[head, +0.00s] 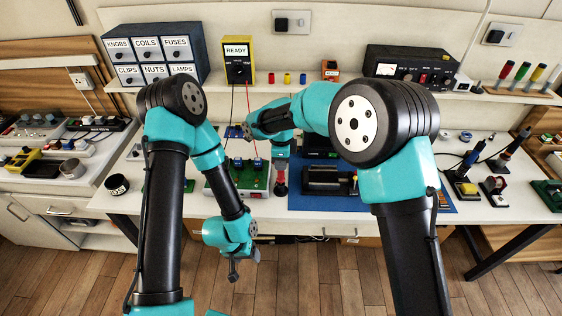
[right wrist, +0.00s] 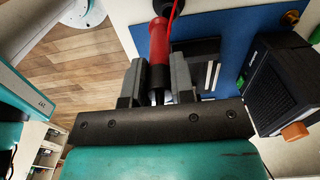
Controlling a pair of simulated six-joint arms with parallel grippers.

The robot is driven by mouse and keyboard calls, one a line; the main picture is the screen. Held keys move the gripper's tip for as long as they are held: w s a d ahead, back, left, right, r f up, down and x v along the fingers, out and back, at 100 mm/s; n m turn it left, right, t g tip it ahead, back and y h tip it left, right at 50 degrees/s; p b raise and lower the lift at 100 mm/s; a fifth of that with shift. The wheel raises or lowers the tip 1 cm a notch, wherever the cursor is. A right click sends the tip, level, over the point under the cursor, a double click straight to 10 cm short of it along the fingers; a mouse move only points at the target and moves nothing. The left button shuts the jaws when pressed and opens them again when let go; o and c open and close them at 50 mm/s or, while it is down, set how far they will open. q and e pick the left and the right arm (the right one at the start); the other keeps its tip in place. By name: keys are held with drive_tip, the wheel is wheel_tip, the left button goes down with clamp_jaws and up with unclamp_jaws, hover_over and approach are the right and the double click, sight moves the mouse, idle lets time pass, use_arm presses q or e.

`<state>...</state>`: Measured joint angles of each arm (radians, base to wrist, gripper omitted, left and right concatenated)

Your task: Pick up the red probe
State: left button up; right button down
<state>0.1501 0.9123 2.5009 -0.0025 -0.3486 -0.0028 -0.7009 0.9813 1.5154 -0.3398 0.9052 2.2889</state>
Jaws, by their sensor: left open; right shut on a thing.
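The red probe (right wrist: 159,42) is between the fingers of my right gripper (right wrist: 158,80) in the right wrist view. The fingers are shut on it, near its black collar; a red lead runs from its upper end. In the head view my right gripper (head: 280,187) is over the front of the bench, between the green board and the blue mat, where the probe is hard to make out. My left gripper (head: 233,271) is open and empty, hanging low in front of the bench edge.
A green circuit board (head: 238,181) lies left of the blue mat (head: 330,202), which carries a black device (head: 328,181). A yellow meter reading READY (head: 238,64) stands on the shelf beside labelled drawers (head: 150,50). Soldering tools (head: 468,165) stand at right.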

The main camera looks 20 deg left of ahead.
drive_tip(key=s+d+r, duration=0.1)
drive_tip(key=s+d, duration=0.3)
drive_tip(key=s, duration=1)
drive_tip(key=shift+r, duration=0.2)
drive_tip(key=shift+w+r, duration=0.1)
drive_tip(key=shift+r, duration=0.1)
